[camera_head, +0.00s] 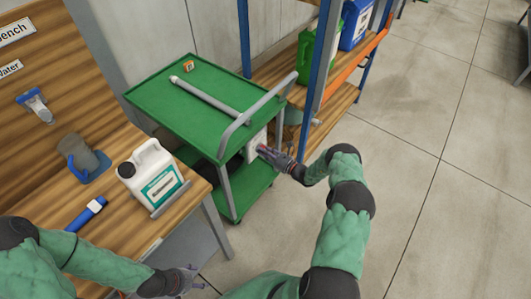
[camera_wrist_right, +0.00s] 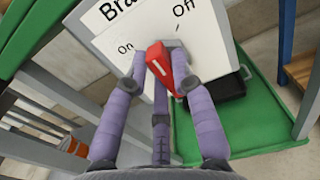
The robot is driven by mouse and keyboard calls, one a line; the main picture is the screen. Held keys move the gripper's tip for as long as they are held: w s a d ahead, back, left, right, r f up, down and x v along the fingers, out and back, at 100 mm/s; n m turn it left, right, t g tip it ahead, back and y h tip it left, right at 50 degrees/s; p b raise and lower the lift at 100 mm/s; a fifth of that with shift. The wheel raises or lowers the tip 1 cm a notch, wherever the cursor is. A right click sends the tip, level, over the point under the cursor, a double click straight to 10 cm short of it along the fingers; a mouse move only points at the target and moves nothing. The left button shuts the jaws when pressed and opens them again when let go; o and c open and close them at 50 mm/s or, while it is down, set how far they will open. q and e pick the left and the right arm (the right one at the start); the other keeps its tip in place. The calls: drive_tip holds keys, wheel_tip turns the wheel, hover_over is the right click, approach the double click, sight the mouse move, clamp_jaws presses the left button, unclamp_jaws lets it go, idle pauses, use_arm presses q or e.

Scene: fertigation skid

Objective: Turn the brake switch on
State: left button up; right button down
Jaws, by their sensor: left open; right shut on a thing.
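The brake switch is a red handle (camera_wrist_right: 160,64) on a white panel (camera_wrist_right: 112,32) marked "On" at the left and "Off" at the upper right. In the head view the panel (camera_head: 255,146) is on the near end of the green cart (camera_head: 205,118). My right gripper (camera_wrist_right: 156,72) is shut on the red handle, with purple fingers on both sides of it. The exact pointing direction of the handle is partly hidden by the fingers. In the head view my right gripper (camera_head: 266,152) is at the panel. My left gripper (camera_head: 188,281) is open and empty, low by the bench.
The wooden bench at the left holds a white jug (camera_head: 150,172), a blue strap-like item (camera_head: 87,213) and a grey-blue holder (camera_head: 84,156). A shelf rack (camera_head: 345,68) with green and blue canisters stands behind the cart. The floor at the right is clear.

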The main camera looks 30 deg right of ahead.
drive_tip(key=n, duration=0.3)
drive_tip(key=n+b, duration=0.1)
drive_tip(key=n, duration=0.1)
drive_tip(key=n+b, duration=0.1)
drive_tip(key=n, duration=0.2)
drive_tip(key=shift+s+a+f+n, duration=0.15)
drive_tip(key=shift+a+f+n, duration=0.1)
drive_tip(key=shift+f+n, duration=0.1)
idle(0.4)
drive_tip(key=c, duration=1)
unclamp_jaws()
drive_tip(key=shift+c, duration=0.2)
drive_tip(key=shift+d, duration=0.1)
drive_tip(key=v, duration=1.2)
